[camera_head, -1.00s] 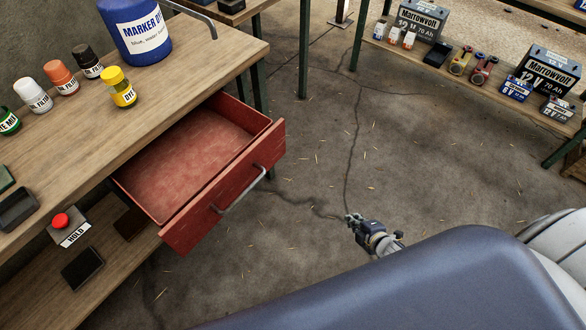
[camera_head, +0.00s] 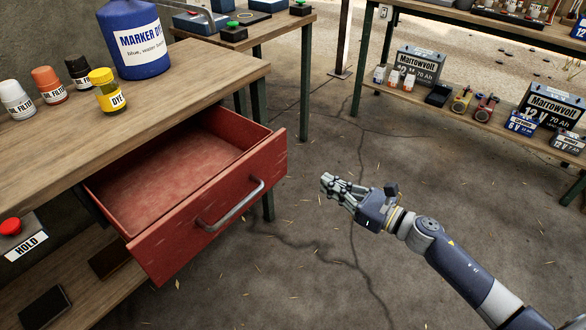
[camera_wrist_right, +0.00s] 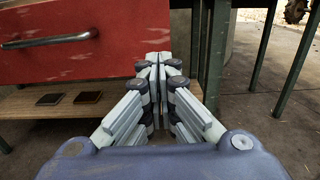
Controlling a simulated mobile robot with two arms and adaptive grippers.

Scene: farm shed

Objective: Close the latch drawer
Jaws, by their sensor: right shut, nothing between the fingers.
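The red drawer (camera_head: 215,211) is pulled well out from under the wooden workbench top, and its inside is empty. A grey bar handle (camera_head: 232,205) is fixed across its front. My right gripper (camera_head: 325,184) is to the right of the drawer front, apart from it, with its fingers shut and empty. In the right wrist view the shut fingers (camera_wrist_right: 153,62) point ahead. The drawer front (camera_wrist_right: 75,58) and its handle (camera_wrist_right: 50,40) are at the upper left there. I see no latch clearly. My left gripper is not in view.
The workbench top (camera_head: 190,80) holds a blue marker dye jug (camera_head: 135,38) and several small bottles. A lower shelf (camera_head: 85,288) lies below the drawer. Green table legs (camera_head: 304,92) stand behind. The concrete floor between the drawer and the right-hand shelf is clear.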

